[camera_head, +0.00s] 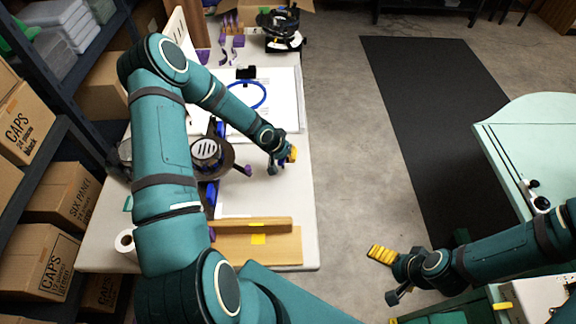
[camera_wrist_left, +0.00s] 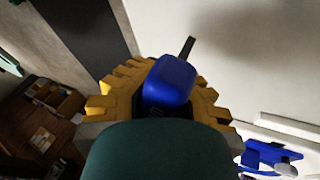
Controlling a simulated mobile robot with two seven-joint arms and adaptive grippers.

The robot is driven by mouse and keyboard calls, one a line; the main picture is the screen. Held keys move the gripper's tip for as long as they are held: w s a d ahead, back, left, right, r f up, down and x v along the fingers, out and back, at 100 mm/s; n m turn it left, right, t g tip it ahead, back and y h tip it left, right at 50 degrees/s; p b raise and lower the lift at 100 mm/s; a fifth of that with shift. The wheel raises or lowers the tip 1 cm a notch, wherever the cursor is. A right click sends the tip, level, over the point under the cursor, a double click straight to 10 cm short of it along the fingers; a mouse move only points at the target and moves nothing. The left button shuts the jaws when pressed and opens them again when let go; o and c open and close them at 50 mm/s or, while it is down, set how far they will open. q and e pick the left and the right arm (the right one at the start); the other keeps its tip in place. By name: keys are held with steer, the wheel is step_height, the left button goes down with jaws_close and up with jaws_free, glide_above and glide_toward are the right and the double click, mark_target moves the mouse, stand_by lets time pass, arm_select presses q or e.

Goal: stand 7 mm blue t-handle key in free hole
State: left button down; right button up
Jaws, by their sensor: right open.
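My left gripper (camera_head: 289,156) is over the right edge of the white table, its yellow fingers pointing right. In the left wrist view, my left gripper (camera_wrist_left: 155,95) has its yellow fingers closed around a blue handle (camera_wrist_left: 169,80). A short dark shaft (camera_wrist_left: 188,47) sticks out beyond the handle, so this looks like the blue t-handle key; its size cannot be read. In the head view the key is hidden by the gripper. A wooden block (camera_head: 285,246) with a raised strip and a yellow label lies at the table's near end; no holes can be made out. My right gripper (camera_head: 382,254) is open and empty.
The white table (camera_head: 308,190) has a bare strip along its right side. A blue ring (camera_head: 262,95) lies on a white board. A round dark stand is partly hidden behind my left arm. Shelves with cardboard boxes (camera_head: 40,258) line the left. A pale green table (camera_head: 515,125) stands right.

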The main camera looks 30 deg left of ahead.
mark_target(293, 168)
arm_select(q)
steer(key=shift+f+b, duration=0.3)
steer(key=shift+f, duration=1.65)
steer(key=shift+f, duration=0.25)
steer(key=c, duration=1.1)
jaws_free()
steer(key=shift+r, duration=0.1)
steer(key=shift+c, duration=0.2)
